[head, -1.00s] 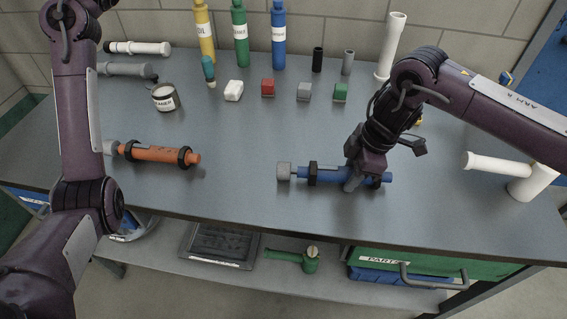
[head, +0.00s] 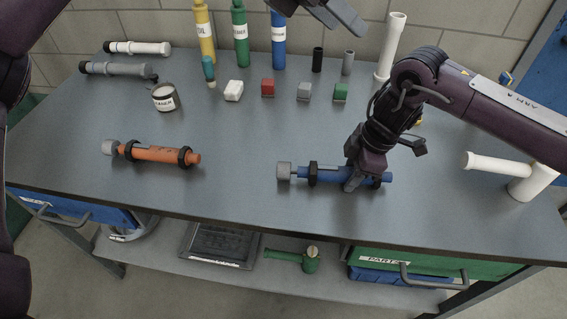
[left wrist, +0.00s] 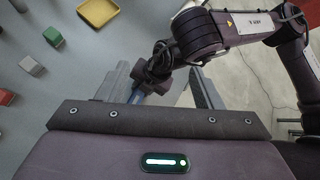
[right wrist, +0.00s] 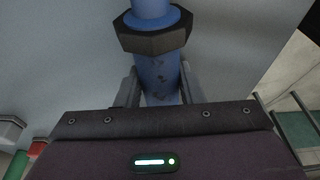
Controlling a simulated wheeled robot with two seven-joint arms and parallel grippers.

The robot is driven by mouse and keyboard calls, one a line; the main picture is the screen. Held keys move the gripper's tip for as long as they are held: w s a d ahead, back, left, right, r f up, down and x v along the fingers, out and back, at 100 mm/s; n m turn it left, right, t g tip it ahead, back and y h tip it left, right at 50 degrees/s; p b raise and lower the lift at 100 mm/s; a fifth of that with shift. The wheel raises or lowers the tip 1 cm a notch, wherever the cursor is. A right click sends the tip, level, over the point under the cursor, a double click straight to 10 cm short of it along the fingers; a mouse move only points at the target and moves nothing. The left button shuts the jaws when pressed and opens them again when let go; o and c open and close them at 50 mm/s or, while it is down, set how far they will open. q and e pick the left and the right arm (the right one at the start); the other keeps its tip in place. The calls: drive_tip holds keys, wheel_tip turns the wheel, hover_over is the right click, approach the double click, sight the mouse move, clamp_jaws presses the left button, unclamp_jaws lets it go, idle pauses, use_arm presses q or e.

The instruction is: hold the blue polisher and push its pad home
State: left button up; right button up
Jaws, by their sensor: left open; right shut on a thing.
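The blue polisher (head: 330,173) lies on its side on the bench, with dark collars around it. Its light grey pad (head: 284,172) is at the left end, with a short thin stem showing between pad and body. My right gripper (head: 357,181) is shut on the polisher's body right of the middle; in the right wrist view the blue body (right wrist: 158,75) runs between the fingers. My left gripper (head: 345,18) is open and empty, high over the back of the bench and partly cut off by the top edge. The left wrist view shows its spread fingers (left wrist: 160,88).
An orange polisher (head: 152,153) lies at the left. Several small blocks, such as the red one (head: 268,88), and bottles stand at the back. White pipes (head: 497,165) are at the right. The bench front left of the blue polisher is clear.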

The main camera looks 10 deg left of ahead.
use_arm(q)
wheel_tip(320, 180, down, 13)
drive_tip(key=s+m+g+y, duration=0.2)
drive_tip(key=m+y, duration=0.1)
drive_tip(key=y, duration=0.2)
drive_tip(key=m+y, duration=0.3)
drive_tip(key=y, duration=0.2)
hover_over(284, 165)
drive_tip(key=shift+g, duration=0.3)
wheel_tip(284, 165, down, 10)
drive_tip(key=shift+r, duration=0.2)
wheel_tip(284, 165, down, 10)
drive_tip(key=shift+r, duration=0.15)
